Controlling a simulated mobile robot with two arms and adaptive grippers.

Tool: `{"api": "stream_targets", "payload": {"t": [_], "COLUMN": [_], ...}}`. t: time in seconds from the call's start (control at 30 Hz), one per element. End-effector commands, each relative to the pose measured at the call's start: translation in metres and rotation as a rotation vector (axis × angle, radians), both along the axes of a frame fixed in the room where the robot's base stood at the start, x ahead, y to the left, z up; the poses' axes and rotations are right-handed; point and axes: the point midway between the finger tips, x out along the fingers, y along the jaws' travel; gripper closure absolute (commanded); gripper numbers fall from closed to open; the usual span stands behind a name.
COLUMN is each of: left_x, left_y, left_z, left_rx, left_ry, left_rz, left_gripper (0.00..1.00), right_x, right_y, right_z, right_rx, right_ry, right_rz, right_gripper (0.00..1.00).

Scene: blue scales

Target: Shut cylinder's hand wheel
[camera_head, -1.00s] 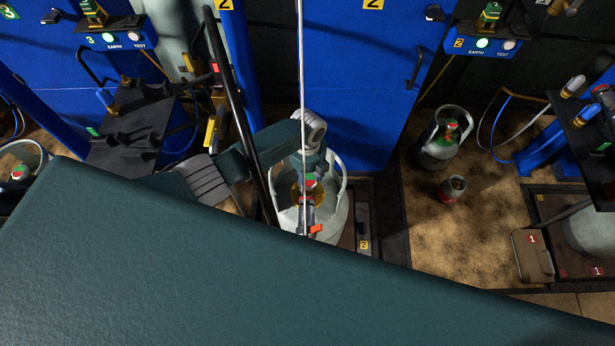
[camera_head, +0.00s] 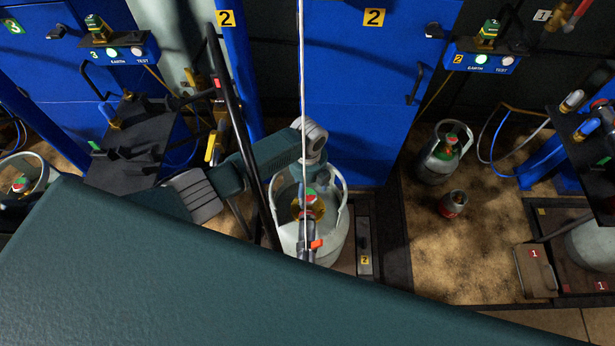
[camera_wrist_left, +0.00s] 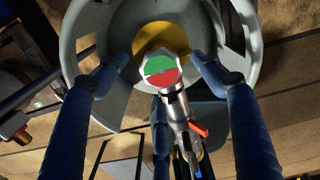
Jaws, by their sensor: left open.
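The grey-white gas cylinder (camera_head: 332,238) stands on scale 2 with a guard ring around its top. Its hand wheel (camera_wrist_left: 161,70) has a green and red cap and sits inside the ring in the left wrist view. A metal filling connector with a red lever (camera_wrist_left: 199,129) is attached beside the valve. My left gripper (camera_wrist_left: 164,62) is open, one finger at each side of the hand wheel, with the wheel between and a little beyond the tips. My right gripper is not in view.
Blue cabinets (camera_head: 360,130) stand behind the cylinder. A black hose and pole (camera_head: 240,130) run close to my arm. A second cylinder (camera_head: 438,158) and a small red-topped one (camera_head: 453,204) stand on the floor at the right. A large dark green surface fills the foreground.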

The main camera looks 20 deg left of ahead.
Motion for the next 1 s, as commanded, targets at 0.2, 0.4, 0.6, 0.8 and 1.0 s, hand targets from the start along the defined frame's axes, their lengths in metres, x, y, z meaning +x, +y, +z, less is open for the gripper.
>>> {"api": "stream_targets", "payload": {"t": [0.2,0.4,0.6,0.8,1.0], "left_x": [0.001,0.001,0.0,0.0,0.0], "left_y": [0.001,0.001,0.001,0.001,0.001], "left_z": [0.05,0.082,0.094,0.095,0.095], "left_rx": [0.0,0.001,0.001,0.001,0.001], "left_ry": [-0.004,-0.003,0.0,0.0,0.0], "left_rz": [-0.001,0.0,0.001,0.001,0.001], "left_gripper": [0.32,0.32,0.32,0.32,0.32], "right_x": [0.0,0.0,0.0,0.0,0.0], "right_y": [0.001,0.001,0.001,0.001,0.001], "right_z": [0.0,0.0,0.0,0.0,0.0], "right_rx": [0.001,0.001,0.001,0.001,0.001], "right_ry": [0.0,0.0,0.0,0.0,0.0], "right_rz": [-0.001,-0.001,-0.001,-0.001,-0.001], "right_gripper": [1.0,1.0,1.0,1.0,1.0]}}
